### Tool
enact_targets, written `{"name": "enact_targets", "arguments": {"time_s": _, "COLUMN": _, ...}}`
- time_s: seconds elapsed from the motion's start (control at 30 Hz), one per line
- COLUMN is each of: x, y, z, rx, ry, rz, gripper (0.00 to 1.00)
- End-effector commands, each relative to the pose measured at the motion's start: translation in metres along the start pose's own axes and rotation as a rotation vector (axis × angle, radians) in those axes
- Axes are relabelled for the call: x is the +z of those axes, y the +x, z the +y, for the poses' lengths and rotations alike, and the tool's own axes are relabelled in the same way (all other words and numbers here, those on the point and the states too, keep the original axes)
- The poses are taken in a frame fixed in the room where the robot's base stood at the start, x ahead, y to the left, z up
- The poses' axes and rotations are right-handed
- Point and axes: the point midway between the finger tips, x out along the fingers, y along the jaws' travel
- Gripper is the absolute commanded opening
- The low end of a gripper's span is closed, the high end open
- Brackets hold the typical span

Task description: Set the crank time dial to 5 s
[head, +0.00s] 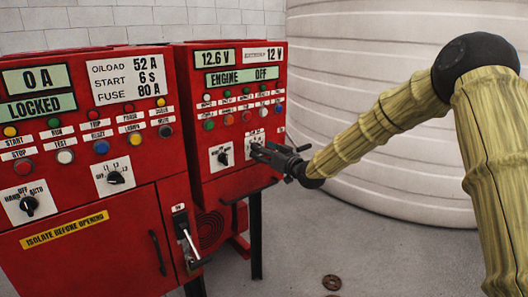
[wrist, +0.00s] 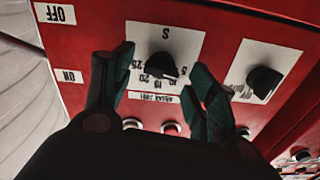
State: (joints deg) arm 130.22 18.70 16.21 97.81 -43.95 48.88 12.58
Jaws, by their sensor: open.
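The crank time dial (wrist: 160,65) is a black knob on a white plate, upside down in the wrist view. The plate bears an "S" and a numbered scale, with 25 and 20 on the left side. I cannot tell clearly which number the knob points to. My gripper (wrist: 161,60) is open, with one finger on each side of the knob and visible gaps to it. In the head view my gripper (head: 262,152) is at the right panel's lower right and hides most of the dial; the white plate's top (head: 255,134) shows.
A second black selector knob (wrist: 264,81) sits beside the dial in the wrist view. The red engine panel (head: 235,180) carries buttons and displays reading "12.6 V" and "ENGINE OFF". A larger red panel (head: 85,200) stands left. A pale ribbed tank (head: 370,110) stands behind my arm.

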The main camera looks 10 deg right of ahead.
Motion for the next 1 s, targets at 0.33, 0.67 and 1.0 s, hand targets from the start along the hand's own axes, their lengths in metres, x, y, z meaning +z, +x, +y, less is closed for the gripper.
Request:
{"name": "enact_targets", "arguments": {"time_s": 0.33, "x": -0.001, "y": -0.021, "z": 0.001, "rx": 0.001, "ry": 0.001, "rz": 0.0, "gripper": 0.57}}
{"name": "enact_targets", "arguments": {"time_s": 0.67, "x": -0.001, "y": -0.081, "z": 0.001, "rx": 0.001, "ry": 0.002, "rz": 0.001, "gripper": 0.57}}
{"name": "enact_targets", "arguments": {"time_s": 1.0, "x": 0.0, "y": -0.117, "z": 0.001, "rx": 0.0, "ry": 0.0, "rz": 0.0, "gripper": 0.57}}
